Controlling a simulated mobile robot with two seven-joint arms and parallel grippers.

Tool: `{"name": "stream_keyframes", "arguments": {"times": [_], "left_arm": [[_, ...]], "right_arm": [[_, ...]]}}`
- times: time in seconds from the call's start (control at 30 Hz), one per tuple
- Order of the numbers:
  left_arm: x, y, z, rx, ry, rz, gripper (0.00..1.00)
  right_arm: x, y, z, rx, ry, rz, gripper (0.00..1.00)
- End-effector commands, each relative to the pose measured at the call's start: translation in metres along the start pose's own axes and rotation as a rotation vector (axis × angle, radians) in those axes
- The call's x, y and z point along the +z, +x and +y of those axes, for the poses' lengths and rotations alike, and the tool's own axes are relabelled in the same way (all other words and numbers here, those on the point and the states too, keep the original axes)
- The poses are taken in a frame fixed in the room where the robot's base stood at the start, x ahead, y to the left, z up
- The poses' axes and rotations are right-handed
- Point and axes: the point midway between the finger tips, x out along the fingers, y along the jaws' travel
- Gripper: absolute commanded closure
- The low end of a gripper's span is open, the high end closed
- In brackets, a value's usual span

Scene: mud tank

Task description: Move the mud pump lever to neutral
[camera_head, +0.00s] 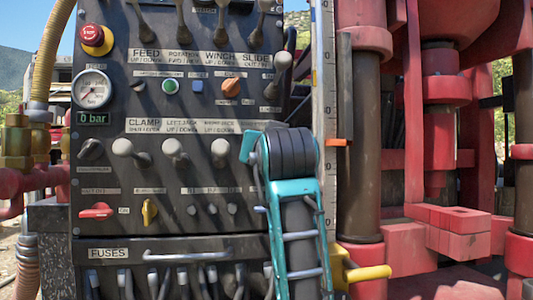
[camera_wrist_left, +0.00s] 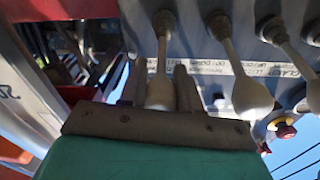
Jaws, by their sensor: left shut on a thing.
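My left gripper (camera_wrist_left: 159,82), with a teal body and dark grey fingers, has its two fingers on either side of a pale lever knob (camera_wrist_left: 160,95) and is shut on it. This is the lever at the mast-side end of its row; its stem runs to a pivot on the panel. In the head view my left gripper (camera_head: 252,148) is against the panel (camera_head: 105,185), right of the right-hand jack lever (camera_head: 220,150). There the wrist hides the held lever and its label, so I cannot read its name or exact setting. My right gripper is not in view.
Clamp (camera_head: 122,147) and left jack (camera_head: 173,147) levers stand in the same row. Another pale-knobbed lever (camera_head: 283,60) rises above my wrist. A red emergency stop (camera_head: 92,34) is at upper left. The red mast (camera_head: 360,150) stands close on the right.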

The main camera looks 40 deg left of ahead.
Motion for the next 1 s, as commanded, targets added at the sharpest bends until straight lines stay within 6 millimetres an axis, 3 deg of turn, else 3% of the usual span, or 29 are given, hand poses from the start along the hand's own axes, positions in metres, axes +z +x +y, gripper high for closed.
{"name": "stream_keyframes", "arguments": {"times": [0.27,0.3,0.53,0.83,1.0], "left_arm": [[0.000,0.000,0.000,0.000,-0.001,-0.001,1.00],[0.000,0.000,0.000,0.000,-0.001,-0.001,0.65],[0.000,0.000,0.000,0.000,-0.001,-0.001,0.43],[0.000,-0.003,0.000,0.000,-0.001,0.000,0.43],[-0.001,-0.025,0.001,0.003,-0.003,0.001,0.43]], "right_arm": [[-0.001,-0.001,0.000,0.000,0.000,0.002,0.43],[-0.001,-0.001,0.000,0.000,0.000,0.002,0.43],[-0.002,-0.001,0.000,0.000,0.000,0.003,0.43],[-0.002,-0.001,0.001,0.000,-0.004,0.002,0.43],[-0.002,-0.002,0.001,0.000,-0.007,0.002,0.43]]}}
